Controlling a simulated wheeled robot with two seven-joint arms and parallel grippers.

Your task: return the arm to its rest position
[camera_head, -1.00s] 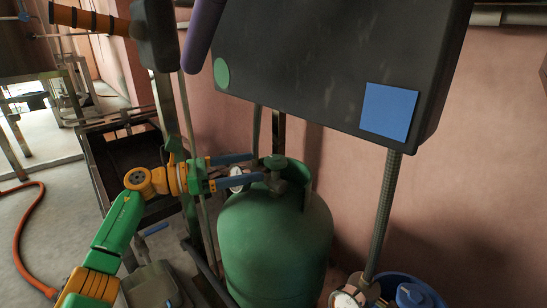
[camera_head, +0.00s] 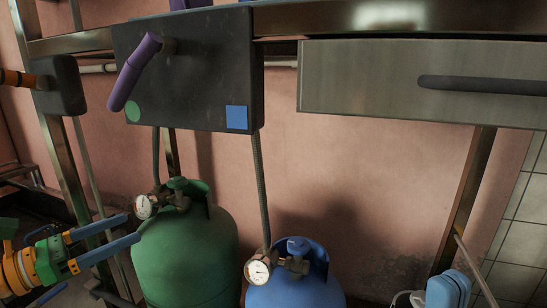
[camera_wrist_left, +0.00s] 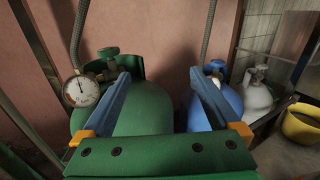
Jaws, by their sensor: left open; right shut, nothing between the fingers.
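My left gripper (camera_head: 133,228) comes in from the left in the head view, its two blue fingers apart and empty. The fingertips are close to the left side of the green gas tank (camera_head: 185,258); I cannot tell whether they touch it. In the left wrist view, the open fingers (camera_wrist_left: 160,88) show in front of the green tank (camera_wrist_left: 150,108) and the blue tank (camera_wrist_left: 225,105). My right gripper (camera_head: 450,290) shows only partly at the bottom right edge, its blue fingers together with nothing between them.
A black box (camera_head: 195,85) with a purple handle (camera_head: 135,72) hangs above the tanks. A hose (camera_head: 258,185) runs down from it. Gauges (camera_head: 145,206) sit by the tank valves. A steel panel (camera_head: 400,95) is at upper right. The left wrist view shows a grey tank (camera_wrist_left: 257,95) and yellow bucket (camera_wrist_left: 300,123).

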